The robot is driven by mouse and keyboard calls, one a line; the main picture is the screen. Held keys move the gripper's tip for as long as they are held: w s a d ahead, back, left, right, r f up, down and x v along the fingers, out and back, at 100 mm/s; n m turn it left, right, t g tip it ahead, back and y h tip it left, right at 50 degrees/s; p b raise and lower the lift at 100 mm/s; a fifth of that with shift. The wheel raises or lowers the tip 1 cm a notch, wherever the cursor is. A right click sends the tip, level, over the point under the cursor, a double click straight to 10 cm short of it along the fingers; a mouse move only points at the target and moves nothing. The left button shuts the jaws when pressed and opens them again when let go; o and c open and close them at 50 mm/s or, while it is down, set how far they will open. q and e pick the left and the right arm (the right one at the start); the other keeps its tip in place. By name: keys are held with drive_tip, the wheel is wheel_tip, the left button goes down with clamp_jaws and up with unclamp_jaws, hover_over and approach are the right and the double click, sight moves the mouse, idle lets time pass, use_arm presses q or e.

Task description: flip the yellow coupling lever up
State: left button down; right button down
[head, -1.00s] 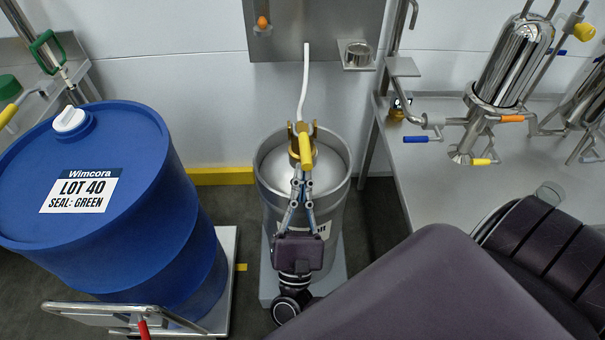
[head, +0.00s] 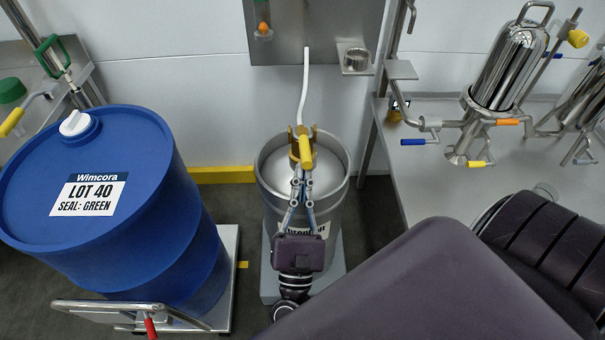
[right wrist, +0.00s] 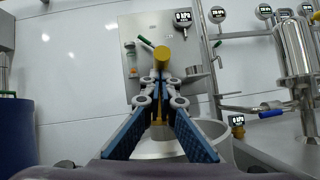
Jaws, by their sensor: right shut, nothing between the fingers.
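The yellow coupling lever (head: 306,151) sits on the brass coupling (head: 294,147) on top of a steel keg (head: 341,162). In the head view it points toward me and slopes down. My right gripper (head: 299,176) is shut and empty, just on the near side of the lever's end. In the right wrist view the closed fingertips (right wrist: 160,76) lie right below the round yellow lever end (right wrist: 162,57); I cannot tell whether they touch it. The fingers hide part of the coupling. My left gripper is not in view.
A blue drum (head: 150,205) stands left of the keg on a cart. A white hose (head: 303,85) runs from the coupling up to the wall panel (head: 330,30). A steel bench (head: 420,180) with vessels and coloured valve handles stands at the right.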

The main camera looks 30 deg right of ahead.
sight(302, 162)
wheel_tip(302, 162, up, 3)
drive_tip(key=shift+f+g+p, duration=0.1)
drive_tip(key=shift+g+p, duration=0.2)
drive_tip(key=shift+p, duration=0.05)
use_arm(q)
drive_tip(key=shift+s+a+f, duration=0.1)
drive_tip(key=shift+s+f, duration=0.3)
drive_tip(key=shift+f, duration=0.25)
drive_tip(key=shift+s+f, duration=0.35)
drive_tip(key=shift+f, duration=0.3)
use_arm(e)
drive_tip(key=shift+w+d+r, duration=0.1)
drive_tip(key=shift+r, duration=0.85)
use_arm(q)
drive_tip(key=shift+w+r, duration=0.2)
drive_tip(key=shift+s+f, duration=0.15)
